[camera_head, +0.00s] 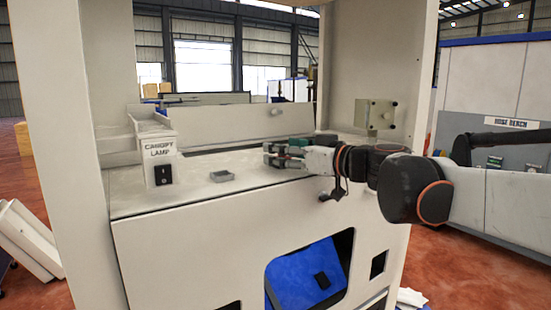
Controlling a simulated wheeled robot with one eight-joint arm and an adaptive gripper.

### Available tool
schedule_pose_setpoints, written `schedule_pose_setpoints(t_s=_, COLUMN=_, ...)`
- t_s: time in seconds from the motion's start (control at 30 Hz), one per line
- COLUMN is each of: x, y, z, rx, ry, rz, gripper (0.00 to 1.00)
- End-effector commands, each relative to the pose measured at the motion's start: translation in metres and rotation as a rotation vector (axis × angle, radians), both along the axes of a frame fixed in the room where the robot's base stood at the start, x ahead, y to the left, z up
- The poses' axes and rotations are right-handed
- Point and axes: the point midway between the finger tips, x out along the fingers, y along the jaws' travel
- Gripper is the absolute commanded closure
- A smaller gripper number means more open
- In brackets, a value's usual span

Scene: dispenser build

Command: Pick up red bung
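I cannot make out a red bung anywhere in the head camera view. My gripper (272,154) reaches in from the right, above the pale top of the dispenser cabinet (180,190). Its fingers point left. They are small and partly overlap in the picture, so I cannot tell whether they are open or shut. A green patch shows at the fingers' base. Whatever lies between or behind the fingers is hidden.
A canopy lamp switch box (161,165) stands further left. Cabinet posts rise at both sides. A beige box (375,114) is mounted at the back right. A blue-lined opening (300,285) is below.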

Motion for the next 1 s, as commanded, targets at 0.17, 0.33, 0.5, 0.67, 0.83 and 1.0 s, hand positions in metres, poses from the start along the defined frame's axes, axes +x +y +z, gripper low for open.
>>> schedule_pose_setpoints(t_s=0.17, x=0.000, y=0.000, z=0.000, rx=0.000, ry=0.000, rz=-0.001, gripper=0.40)
schedule_pose_setpoints(t_s=0.33, x=0.000, y=0.000, z=0.000, rx=0.000, ry=0.000, rz=0.000, gripper=0.76)
schedule_pose_setpoints(t_s=0.5, x=0.000, y=0.000, z=0.000, rx=0.000, ry=0.000, rz=0.000, gripper=0.76)
schedule_pose_setpoints(t_s=0.67, x=0.000, y=0.000, z=0.000, rx=0.000, ry=0.000, rz=0.000, gripper=0.76)
schedule_pose_setpoints(t_s=0.83, x=0.000, y=0.000, z=0.001, rx=0.000, ry=0.000, rz=0.000, gripper=0.76)
schedule_pose_setpoints(t_s=1.0, x=0.000, y=0.000, z=0.010, rx=0.000, ry=0.000, rz=0.000, gripper=0.76)
